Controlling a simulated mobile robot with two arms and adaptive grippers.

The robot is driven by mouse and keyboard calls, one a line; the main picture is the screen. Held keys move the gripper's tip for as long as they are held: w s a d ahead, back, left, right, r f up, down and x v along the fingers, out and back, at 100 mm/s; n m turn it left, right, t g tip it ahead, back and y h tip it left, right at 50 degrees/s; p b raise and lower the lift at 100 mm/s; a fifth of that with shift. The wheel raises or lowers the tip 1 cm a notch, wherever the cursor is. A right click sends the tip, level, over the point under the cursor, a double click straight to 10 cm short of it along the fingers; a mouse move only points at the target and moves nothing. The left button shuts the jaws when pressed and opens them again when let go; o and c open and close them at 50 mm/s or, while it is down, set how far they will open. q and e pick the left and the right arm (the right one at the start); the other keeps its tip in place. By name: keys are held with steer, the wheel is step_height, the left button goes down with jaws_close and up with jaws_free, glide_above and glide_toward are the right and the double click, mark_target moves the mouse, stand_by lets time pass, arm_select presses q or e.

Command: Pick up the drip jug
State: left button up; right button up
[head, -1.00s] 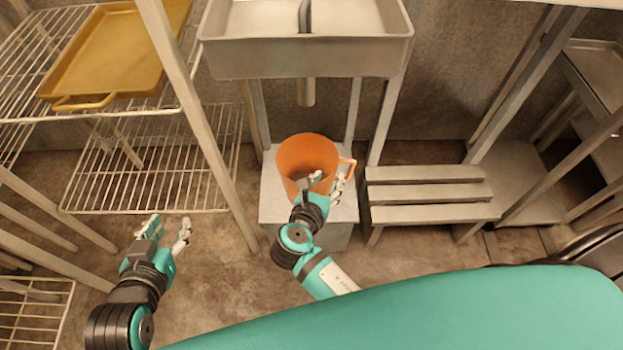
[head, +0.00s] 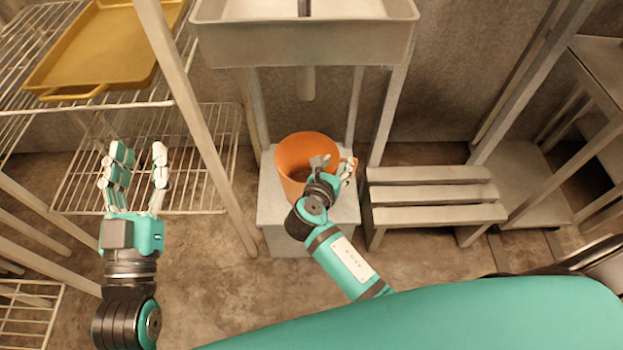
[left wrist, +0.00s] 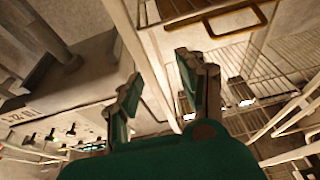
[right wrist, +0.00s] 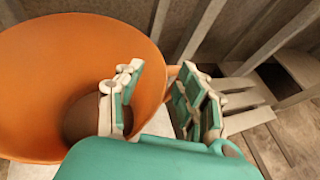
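The drip jug (head: 292,158) is an orange, open-topped vessel. It stands upright on a grey block (head: 275,205) below the sink drain, with its handle on the right. In the right wrist view the jug (right wrist: 90,45) fills the left side, brown inside. My right gripper (head: 333,172) is at the jug's right rim. In the right wrist view its fingers (right wrist: 160,85) are apart, one over the jug's opening and one outside by the handle, which they mostly hide. Contact cannot be told. My left gripper (head: 139,165) is open and empty, left of the jug; it also shows in the left wrist view (left wrist: 157,75).
A metal sink (head: 305,40) with a drain pipe (head: 306,82) hangs above the jug. A slatted step (head: 432,195) stands right of it. Wire shelving (head: 160,185) with a yellow tray (head: 105,50) and an upright post are on the left. Floor in front is bare.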

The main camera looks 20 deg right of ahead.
steer(key=shift+w+d+f, duration=0.1)
steer(key=shift+w+d, duration=0.1)
jaws_close()
stand_by(0.4)
